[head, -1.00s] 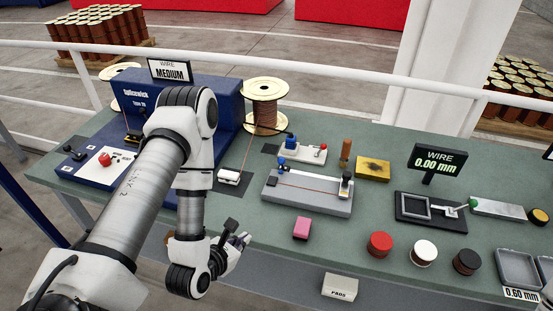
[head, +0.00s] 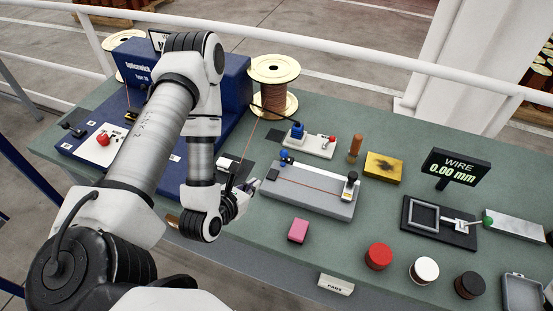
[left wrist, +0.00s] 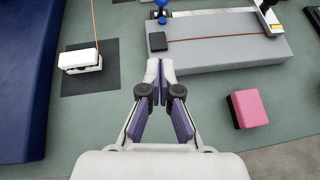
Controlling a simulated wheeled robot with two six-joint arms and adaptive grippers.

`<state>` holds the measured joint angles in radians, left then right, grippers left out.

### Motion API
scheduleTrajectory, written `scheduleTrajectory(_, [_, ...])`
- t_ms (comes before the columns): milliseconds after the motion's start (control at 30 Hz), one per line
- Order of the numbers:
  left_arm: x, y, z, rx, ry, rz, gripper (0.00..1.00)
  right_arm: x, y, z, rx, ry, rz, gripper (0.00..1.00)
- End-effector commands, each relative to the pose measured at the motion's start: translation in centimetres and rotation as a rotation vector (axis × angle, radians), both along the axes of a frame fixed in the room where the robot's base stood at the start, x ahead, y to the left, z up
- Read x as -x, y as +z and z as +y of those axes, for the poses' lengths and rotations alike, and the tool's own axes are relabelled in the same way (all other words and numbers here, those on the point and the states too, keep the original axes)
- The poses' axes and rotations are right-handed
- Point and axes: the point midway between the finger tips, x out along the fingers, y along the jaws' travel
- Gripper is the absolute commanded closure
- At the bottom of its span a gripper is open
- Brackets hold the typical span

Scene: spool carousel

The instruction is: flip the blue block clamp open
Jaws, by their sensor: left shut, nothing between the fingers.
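The blue block clamp (head: 285,157) is at the left end of a long grey block (head: 318,203). Its blue ball knob shows at the top edge of the left wrist view (left wrist: 160,3), with a small dark jaw below it at the block's corner. A copper wire (left wrist: 215,37) lies along the block from this clamp to a dark clamp (head: 350,185) at the right end. My left gripper (head: 257,184) is shut and empty. Its fingertips (left wrist: 159,66) are just in front of the block's left end, apart from the clamp knob. My right gripper is not in view.
A white guide block (left wrist: 80,61) on a dark mat stands left of my gripper. A pink block (head: 298,230) lies in front on the right. A white fixture (head: 312,146) with a blue part stands behind. A blue machine and a wire spool (head: 274,90) are farther back.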

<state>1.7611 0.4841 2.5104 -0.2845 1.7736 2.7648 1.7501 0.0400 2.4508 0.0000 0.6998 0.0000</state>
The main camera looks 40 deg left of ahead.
Motion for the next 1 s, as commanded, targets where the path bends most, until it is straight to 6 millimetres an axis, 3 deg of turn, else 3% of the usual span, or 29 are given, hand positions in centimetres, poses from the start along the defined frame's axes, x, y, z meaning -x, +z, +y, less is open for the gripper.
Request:
scheduleTrajectory(500, [-5.9, -4.4, 0.6, 0.000, 0.001, -0.007, 1.00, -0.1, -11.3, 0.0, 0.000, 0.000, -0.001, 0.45])
scheduleTrajectory(667, [-8.5, -5.5, 0.9, -0.002, -0.001, -0.006, 1.00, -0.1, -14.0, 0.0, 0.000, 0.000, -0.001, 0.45])
scheduleTrajectory(733, [-9.8, -3.7, 1.0, -0.005, -0.003, -0.004, 1.00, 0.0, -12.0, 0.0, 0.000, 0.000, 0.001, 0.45])
scheduleTrajectory(800, [-10.8, -3.4, 1.0, -0.004, -0.002, -0.002, 1.00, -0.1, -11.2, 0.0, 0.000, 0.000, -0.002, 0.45])
scheduleTrajectory(1000, [-12.3, -3.5, 1.1, -0.001, 0.000, 0.000, 1.00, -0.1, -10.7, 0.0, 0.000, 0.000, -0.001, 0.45])
